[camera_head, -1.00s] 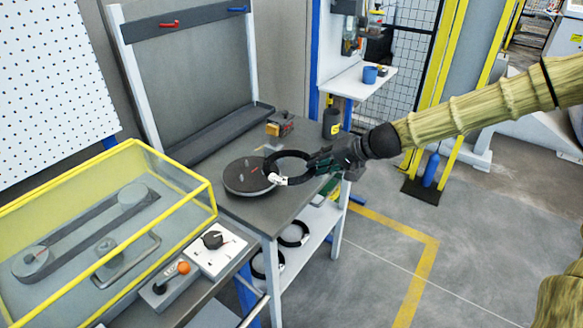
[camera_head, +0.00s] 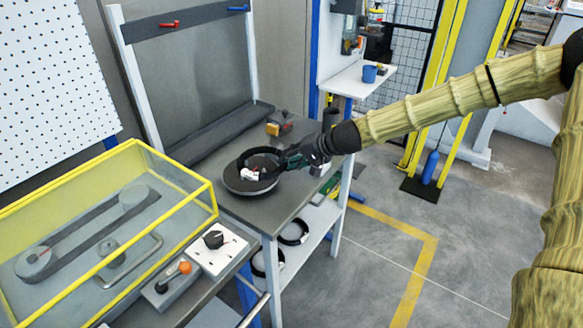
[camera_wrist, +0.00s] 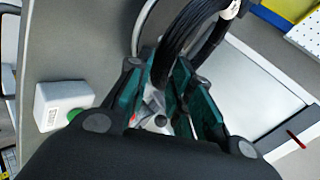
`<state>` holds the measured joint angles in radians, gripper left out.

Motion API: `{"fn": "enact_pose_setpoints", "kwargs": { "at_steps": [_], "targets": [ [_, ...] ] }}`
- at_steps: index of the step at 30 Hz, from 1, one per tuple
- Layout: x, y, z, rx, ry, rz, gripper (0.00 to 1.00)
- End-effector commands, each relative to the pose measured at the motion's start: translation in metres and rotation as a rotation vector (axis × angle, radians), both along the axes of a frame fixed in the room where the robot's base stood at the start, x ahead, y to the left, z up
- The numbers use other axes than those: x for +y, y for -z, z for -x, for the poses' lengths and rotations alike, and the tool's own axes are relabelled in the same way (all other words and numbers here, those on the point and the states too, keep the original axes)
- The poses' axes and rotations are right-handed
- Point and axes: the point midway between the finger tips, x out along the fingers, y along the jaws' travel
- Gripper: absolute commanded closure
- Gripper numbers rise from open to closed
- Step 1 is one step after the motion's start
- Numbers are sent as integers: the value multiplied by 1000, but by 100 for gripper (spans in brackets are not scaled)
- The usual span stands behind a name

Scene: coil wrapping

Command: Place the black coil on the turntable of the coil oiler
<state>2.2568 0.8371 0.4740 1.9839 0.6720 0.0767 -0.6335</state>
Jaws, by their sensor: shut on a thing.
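The black coil (camera_head: 243,160) is a ring with a white tag (camera_head: 250,175). In the head view it is over the round dark turntable (camera_head: 236,186) on the grey bench. My gripper (camera_head: 284,161) is shut on the right side of the coil. In the wrist view the coil (camera_wrist: 190,35) passes between the fingers of my gripper (camera_wrist: 170,85). I cannot tell whether the coil touches the turntable. The turntable's middle is partly hidden by the coil and tag.
Two more coils (camera_head: 294,232) lie on the shelf below the bench. A yellow-framed clear cover (camera_head: 105,225) stands at the left, beside a control box with a black knob (camera_head: 214,240).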

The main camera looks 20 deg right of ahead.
Motion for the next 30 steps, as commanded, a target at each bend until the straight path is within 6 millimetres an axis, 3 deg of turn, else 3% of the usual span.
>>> {"fn": "enact_pose_setpoints", "kwargs": {
  "at_steps": [10,22,23,25,30],
  "targets": [
    [-2,28,1,4,3,-2,100],
    [-1,33,1,2,1,-1,100],
    [-2,34,2,3,1,1,73],
    [-2,34,2,3,1,0,60],
    [-2,34,1,3,1,0,57]
  ]
}}
